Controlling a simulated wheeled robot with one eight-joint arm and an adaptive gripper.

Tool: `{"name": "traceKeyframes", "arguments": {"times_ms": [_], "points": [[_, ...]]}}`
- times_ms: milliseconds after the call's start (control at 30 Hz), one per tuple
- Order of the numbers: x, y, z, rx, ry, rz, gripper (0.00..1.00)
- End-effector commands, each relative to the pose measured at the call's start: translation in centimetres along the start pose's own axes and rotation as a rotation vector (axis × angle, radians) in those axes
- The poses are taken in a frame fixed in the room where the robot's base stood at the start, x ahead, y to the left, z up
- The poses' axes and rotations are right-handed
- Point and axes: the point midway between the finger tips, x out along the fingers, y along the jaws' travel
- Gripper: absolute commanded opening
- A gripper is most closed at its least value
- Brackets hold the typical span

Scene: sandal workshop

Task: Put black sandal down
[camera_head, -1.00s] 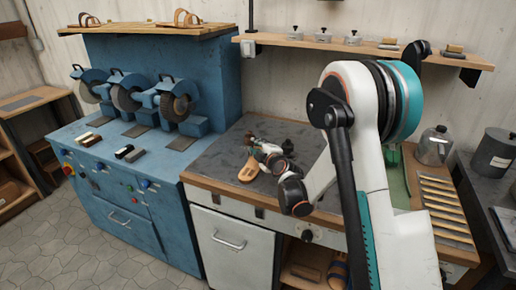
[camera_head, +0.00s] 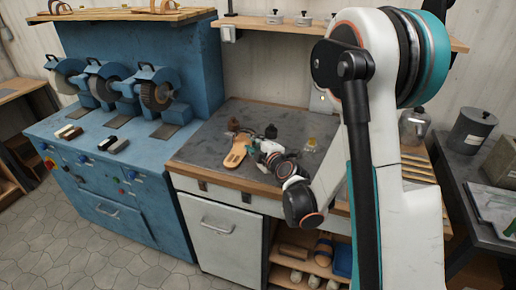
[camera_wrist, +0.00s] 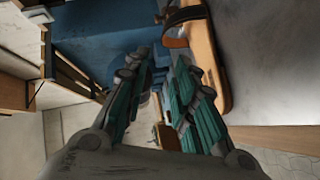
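A sandal with a tan sole (camera_head: 235,153) and, in the wrist view, a black strap (camera_wrist: 183,17) lies on the dark worktop (camera_head: 205,145). Its sole also shows at the upper right of the wrist view (camera_wrist: 207,62). My gripper (camera_head: 257,149) is low over the worktop, just right of the sandal in the head view. In the wrist view my gripper's two green fingers (camera_wrist: 160,66) stand apart with nothing seen between their tips. The sandal lies beside the right finger, outside the gap; whether they touch I cannot tell.
A blue grinding machine (camera_head: 155,170) with several wheels stands left of the worktop. A shelf below (camera_head: 285,262) holds more footwear. The worktop's left part is clear.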

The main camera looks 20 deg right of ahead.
Motion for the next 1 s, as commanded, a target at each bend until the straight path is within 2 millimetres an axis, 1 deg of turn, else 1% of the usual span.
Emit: {"name": "traceKeyframes", "arguments": {"times_ms": [167, 267, 400, 467, 667, 700, 867, 1000], "points": [[-1.5, 1.4, -1.6, 0.082, 0.009, -0.047, 0.25], [-3.2, 2.5, -3.2, 0.175, 0.009, -0.1, 0.25], [-6.0, 3.6, -5.2, 0.314, -0.01, -0.181, 0.25], [-7.5, 4.0, -5.9, 0.374, -0.026, -0.214, 0.25], [-12.7, 4.5, -7.8, 0.574, -0.109, -0.314, 0.25], [-13.8, 4.4, -8.1, 0.614, -0.131, -0.332, 0.25], [-18.6, 4.0, -8.7, 0.771, -0.235, -0.387, 0.25], [-23.1, 3.2, -8.7, 0.906, -0.345, -0.415, 0.25]]}}
